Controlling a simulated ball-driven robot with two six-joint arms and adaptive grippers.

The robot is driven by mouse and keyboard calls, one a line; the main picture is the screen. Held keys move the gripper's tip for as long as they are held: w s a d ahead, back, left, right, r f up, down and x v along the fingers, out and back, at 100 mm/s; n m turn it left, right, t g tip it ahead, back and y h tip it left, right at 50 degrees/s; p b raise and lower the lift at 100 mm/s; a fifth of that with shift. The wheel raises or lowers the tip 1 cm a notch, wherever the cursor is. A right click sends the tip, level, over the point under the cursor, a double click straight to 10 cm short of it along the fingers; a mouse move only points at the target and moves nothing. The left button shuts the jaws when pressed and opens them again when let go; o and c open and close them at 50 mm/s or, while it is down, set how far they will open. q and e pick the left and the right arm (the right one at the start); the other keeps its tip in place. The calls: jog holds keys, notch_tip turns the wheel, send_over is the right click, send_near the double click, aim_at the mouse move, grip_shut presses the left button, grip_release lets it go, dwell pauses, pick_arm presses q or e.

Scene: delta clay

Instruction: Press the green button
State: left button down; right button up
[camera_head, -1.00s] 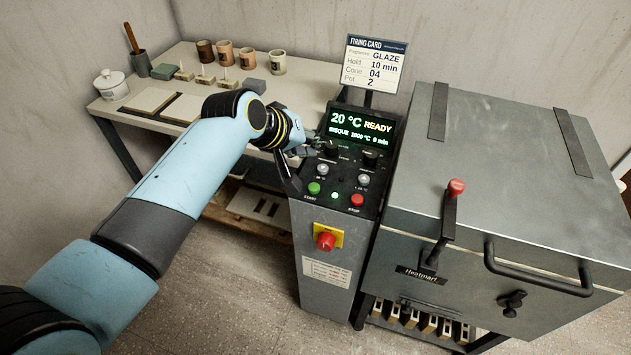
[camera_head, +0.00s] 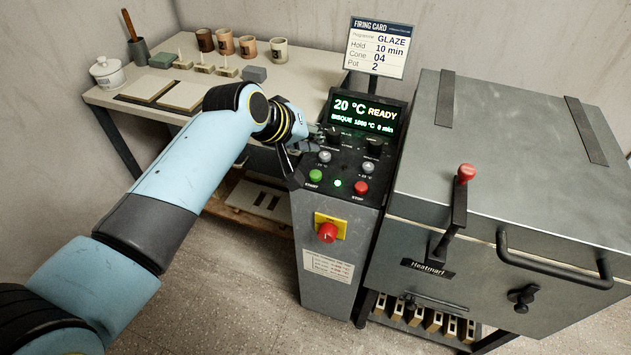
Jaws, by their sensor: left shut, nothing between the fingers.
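The green button (camera_head: 315,176), labelled START, is on the left of the sloped control panel (camera_head: 342,207). A small lit green lamp (camera_head: 337,183) and the red STOP button (camera_head: 361,188) are to its right. My left gripper (camera_head: 316,139) is shut and empty, above the panel's left edge, close to the left black knob (camera_head: 333,136) and up the panel from the green button. I cannot tell whether its fingertips touch the knob. The display (camera_head: 366,112) reads 20 °C READY and BISQUE, with 0 min. My right gripper is not in view.
A firing card (camera_head: 379,47) behind the panel reads GLAZE, 10 min, cone 04, pot 2. A red emergency knob (camera_head: 327,233) projects from the front. The kiln (camera_head: 500,130) stands right; a table (camera_head: 300,78) with pots is behind.

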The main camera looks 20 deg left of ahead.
aim_at(312, 172)
pick_arm(q)
notch_tip(312, 172, down, 4)
jog(key=b, duration=0.2)
jog(key=shift+b, duration=0.3)
jog(key=shift+f, duration=0.45)
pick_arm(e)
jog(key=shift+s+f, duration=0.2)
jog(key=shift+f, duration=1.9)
pick_arm(q)
jog(key=shift+f, duration=0.15)
jog(key=shift+f, duration=0.25)
jog(key=shift+f+b, duration=0.45)
jog(key=shift+f, duration=0.05)
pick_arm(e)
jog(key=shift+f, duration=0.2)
pick_arm(q)
jog(key=shift+r, duration=0.15)
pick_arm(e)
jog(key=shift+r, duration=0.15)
pick_arm(q)
jog(key=shift+r+p, duration=0.75)
jog(key=shift+p, duration=0.3)
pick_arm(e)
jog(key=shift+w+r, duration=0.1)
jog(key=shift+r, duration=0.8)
